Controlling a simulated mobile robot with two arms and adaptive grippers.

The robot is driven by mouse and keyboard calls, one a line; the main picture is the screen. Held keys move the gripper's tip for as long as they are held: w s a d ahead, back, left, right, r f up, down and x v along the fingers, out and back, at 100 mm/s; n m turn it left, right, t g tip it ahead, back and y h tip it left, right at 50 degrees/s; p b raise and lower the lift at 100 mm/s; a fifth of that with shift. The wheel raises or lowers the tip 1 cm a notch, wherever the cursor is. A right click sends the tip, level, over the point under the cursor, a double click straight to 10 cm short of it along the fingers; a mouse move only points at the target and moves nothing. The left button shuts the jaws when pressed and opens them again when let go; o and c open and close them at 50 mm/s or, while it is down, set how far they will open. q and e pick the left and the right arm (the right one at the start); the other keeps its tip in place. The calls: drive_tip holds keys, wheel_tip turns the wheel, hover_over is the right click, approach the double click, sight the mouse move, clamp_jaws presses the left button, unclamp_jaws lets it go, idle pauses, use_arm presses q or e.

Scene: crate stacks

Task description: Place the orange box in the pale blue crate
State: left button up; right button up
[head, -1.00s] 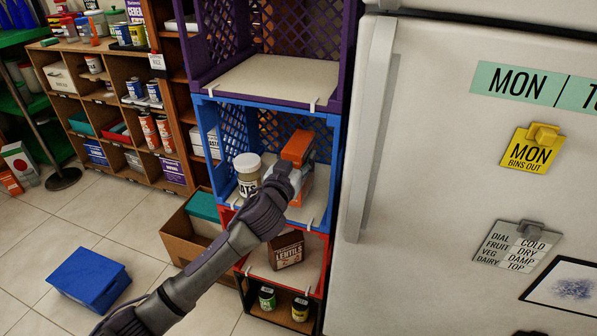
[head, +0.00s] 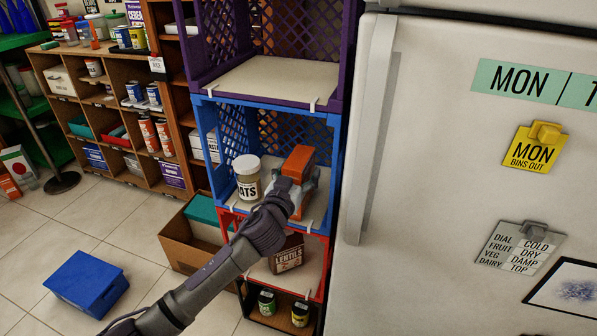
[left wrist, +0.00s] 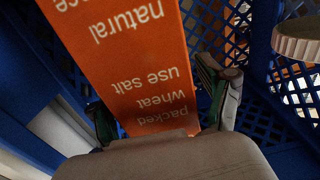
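The orange box (head: 299,160) stands about upright inside a blue crate (head: 336,190), in its right half. The crate looks strong blue rather than pale. My left gripper (head: 305,188) reaches in from the front, its fingers on either side of the box. In the left wrist view, the orange box (left wrist: 135,60) fills the middle with its print upside down, between the fingers of my left gripper (left wrist: 163,105). The fingers look closed on its sides. The box's lower end is partly hidden by the gripper. My right gripper is not in view.
A lidded jar (head: 247,178) stands left of the box. A purple crate (head: 341,60) is above; a red crate (head: 317,268) with a lentils box (head: 288,253) is below. The fridge (head: 440,150) is close on the right. A blue box (head: 88,282) lies on the floor.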

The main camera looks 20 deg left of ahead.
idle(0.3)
use_arm(q)
drive_tip(key=shift+r, duration=0.2)
drive_tip(key=s, duration=1.1)
drive_tip(key=s+a+f+g+y, duration=0.15)
drive_tip(key=s+f+g, duration=0.35)
drive_tip(key=f, duration=0.9)
drive_tip(key=s+a+f+g, duration=0.2)
drive_tip(key=s+f+g, duration=0.35)
drive_tip(key=f, duration=0.85)
drive_tip(key=s+d+f+m+g, duration=0.1)
drive_tip(key=s+f+g, duration=0.1)
drive_tip(key=s+f, duration=0.4)
drive_tip(key=s+d+f+g+h, duration=0.1)
drive_tip(key=s+d+f+g, duration=0.1)
drive_tip(key=s+f, duration=0.5)
drive_tip(key=s+g, duration=0.1)
drive_tip(key=s, duration=0.5)
drive_tip(key=shift+s+f+m+p, duration=0.3)
drive_tip(key=shift+s+m+p, duration=0.05)
drive_tip(key=shift+s+m, duration=0.05)
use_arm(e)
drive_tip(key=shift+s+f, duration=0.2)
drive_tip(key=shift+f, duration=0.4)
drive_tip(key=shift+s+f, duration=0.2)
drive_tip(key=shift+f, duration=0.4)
